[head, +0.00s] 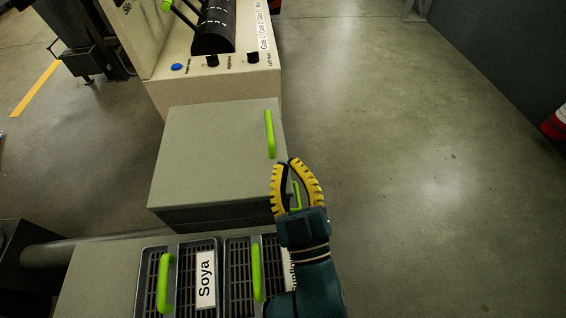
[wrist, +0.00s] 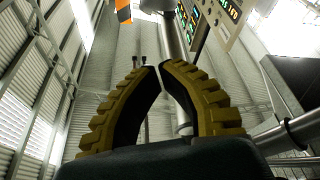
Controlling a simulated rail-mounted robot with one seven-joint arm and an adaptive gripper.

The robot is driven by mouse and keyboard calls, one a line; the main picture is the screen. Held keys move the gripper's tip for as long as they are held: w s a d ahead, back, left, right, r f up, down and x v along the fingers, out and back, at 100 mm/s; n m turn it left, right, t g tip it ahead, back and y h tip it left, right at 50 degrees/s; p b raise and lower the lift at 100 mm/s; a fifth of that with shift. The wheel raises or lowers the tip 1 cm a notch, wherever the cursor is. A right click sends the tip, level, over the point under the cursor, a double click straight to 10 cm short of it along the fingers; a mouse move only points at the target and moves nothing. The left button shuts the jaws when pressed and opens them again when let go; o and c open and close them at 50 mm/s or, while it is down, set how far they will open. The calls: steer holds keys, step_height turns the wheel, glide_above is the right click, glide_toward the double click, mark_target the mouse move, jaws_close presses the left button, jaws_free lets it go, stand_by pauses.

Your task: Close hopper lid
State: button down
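A grey box-shaped hopper (head: 205,150) with a flat top stands in the middle of the head view. A green bar handle (head: 270,134) is on its right edge. I cannot tell for certain which surface is the hopper lid. My gripper (head: 288,162), with yellow ribbed fingers, is at the box's near right corner, below that handle in the picture. The fingertips almost meet, with an arched empty space between the fingers. The wrist view also shows the gripper (wrist: 157,67) empty. Another green handle (head: 296,196) shows partly between or behind the fingers; contact cannot be told.
A grate labelled Soya (head: 180,285) with a green handle lies at the front. A second grate (head: 240,275) beside it is partly hidden by my arm. A cream control panel (head: 215,85) with knobs stands behind. The floor (head: 430,150) to the right is clear.

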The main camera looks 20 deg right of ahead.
stand_by(0.5)
step_height(320, 180, up, 4)
steer(key=p, duration=0.4)
steer(key=a+b+v, duration=0.1)
steer(key=b+v, duration=0.3)
steer(key=v, duration=0.6)
steer(key=shift+f+b, duration=0.2)
steer(key=shift+b, duration=0.2)
steer(key=shift+w, duration=0.15)
steer(key=w+a+r+y+p, duration=0.1)
steer(key=w+r+p, duration=0.1)
steer(key=r+p, duration=1.4)
steer(key=w+a+r+m+y+p, duration=0.1)
steer(key=w+r+p, duration=0.1)
steer(key=r+p, duration=1.5)
steer(key=w+a+r+m+t+y+p, duration=0.1)
steer(key=r+p, duration=1.6)
steer(key=r, duration=1.8)
steer(key=shift+w+a, duration=0.5)
steer(key=shift+w, duration=0.1)
